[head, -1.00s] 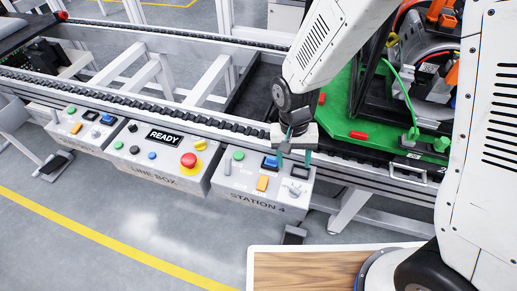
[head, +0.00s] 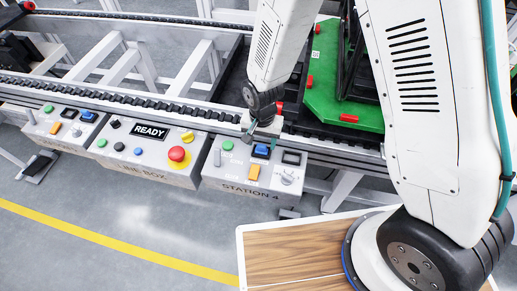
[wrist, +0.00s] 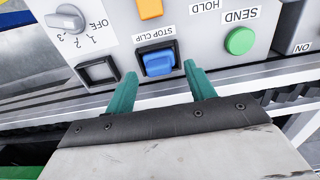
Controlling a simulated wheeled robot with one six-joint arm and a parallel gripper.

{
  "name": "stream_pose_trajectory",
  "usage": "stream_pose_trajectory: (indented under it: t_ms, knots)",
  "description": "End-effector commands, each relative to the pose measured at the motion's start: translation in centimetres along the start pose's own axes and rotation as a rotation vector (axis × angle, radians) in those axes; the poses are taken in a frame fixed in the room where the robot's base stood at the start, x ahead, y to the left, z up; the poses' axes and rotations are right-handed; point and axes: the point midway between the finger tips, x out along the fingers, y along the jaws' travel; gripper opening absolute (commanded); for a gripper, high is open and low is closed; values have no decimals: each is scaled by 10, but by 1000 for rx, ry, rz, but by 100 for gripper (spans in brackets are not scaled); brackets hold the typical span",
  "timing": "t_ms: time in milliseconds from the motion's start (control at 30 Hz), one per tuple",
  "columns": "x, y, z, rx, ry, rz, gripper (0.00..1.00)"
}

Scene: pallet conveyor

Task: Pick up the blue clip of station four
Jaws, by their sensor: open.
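The blue clip (head: 261,151) sits in a dark frame on top of the grey STATION 4 box (head: 235,184). In the wrist view the clip (wrist: 159,63) is under the label STOP CLIP, seen upside down. My gripper (head: 259,137) is at the back edge of the box, just behind the clip. In the wrist view its two teal fingers (wrist: 160,80) are spread apart and empty. I cannot tell how high the fingertips are above the panel.
On the same box are a green SEND button (wrist: 240,41), an orange switch (head: 253,173), a black-framed switch (head: 291,158) and a rotary knob (head: 287,178). The LINE BOX (head: 150,165) with a red stop button (head: 177,155) stands left. The conveyor rail (head: 180,107) runs behind, with a green pallet (head: 322,90).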

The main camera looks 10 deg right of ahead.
Motion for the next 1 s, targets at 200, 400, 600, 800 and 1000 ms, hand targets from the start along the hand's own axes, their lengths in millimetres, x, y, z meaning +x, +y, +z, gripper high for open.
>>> stream_pose_trajectory:
  t_ms: [200, 400, 600, 800, 1000]
  knots:
    - [18, 0, 0, 0, 0, 0, 55]
    - [18, 0, 0, 0, 1, 0, 55]
    - [17, 0, 0, -1, 1, 0, 6]
    - [17, 0, 0, -1, 1, 0, 6]
    - [14, 0, 0, -1, 1, -1, 6]
